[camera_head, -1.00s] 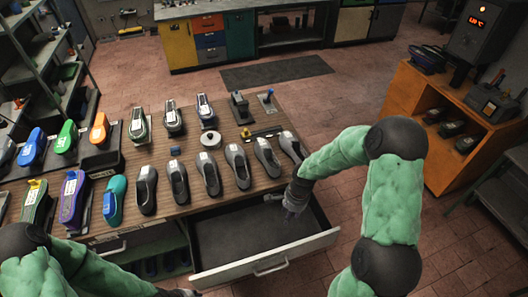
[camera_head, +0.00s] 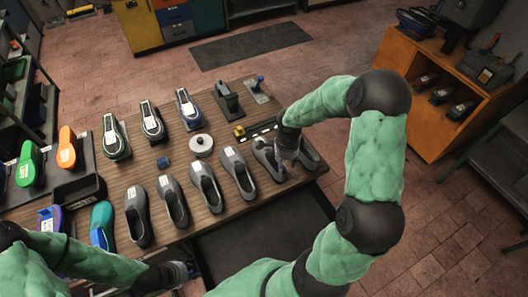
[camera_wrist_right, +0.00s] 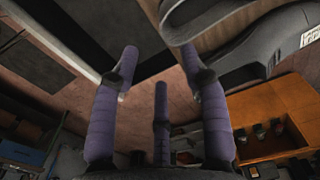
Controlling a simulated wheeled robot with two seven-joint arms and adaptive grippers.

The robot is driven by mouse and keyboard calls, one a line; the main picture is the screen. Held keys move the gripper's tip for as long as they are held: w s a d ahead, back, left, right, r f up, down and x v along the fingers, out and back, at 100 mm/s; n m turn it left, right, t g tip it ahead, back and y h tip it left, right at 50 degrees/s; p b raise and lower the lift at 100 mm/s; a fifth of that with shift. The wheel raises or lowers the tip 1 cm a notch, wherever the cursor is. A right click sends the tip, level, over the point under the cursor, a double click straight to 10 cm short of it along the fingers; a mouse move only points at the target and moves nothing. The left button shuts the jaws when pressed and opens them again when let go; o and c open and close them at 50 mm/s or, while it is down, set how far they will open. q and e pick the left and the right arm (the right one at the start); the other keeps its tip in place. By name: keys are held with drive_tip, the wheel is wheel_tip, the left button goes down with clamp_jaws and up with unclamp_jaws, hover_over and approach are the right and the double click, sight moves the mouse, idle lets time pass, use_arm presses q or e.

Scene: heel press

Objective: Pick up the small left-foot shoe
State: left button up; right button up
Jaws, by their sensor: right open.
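A row of grey shoes stands on the wooden table (camera_head: 180,236) in the head view, among them one at the left (camera_head: 138,222), one in the middle (camera_head: 206,186) and one near the right end (camera_head: 268,160). I cannot tell which is the small left-foot shoe. My right gripper (camera_head: 290,160) is over the right end of the row and partly covers the shoes there. In the right wrist view its purple fingers (camera_wrist_right: 160,65) are open and empty, with a grey shoe (camera_wrist_right: 250,52) beside them at upper right. My left gripper (camera_head: 182,272) is low at the front, its fingers unclear.
Behind the row are a white roll (camera_head: 202,145), a small blue block (camera_head: 163,162) and several shoes on lasts (camera_head: 151,122). A dark open drawer (camera_head: 245,235) juts out below the table front. An orange cabinet (camera_head: 415,115) stands at the right, with clear floor between.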

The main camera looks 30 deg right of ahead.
sight(284, 174)
wheel_tip(284, 174, down, 10)
drive_tip(key=shift+w+d+r+p, duration=0.1)
drive_tip(key=shift+r+p, duration=0.05)
drive_tip(key=shift+p, duration=0.2)
drive_tip(key=shift+c, duration=0.3)
clamp_jaws()
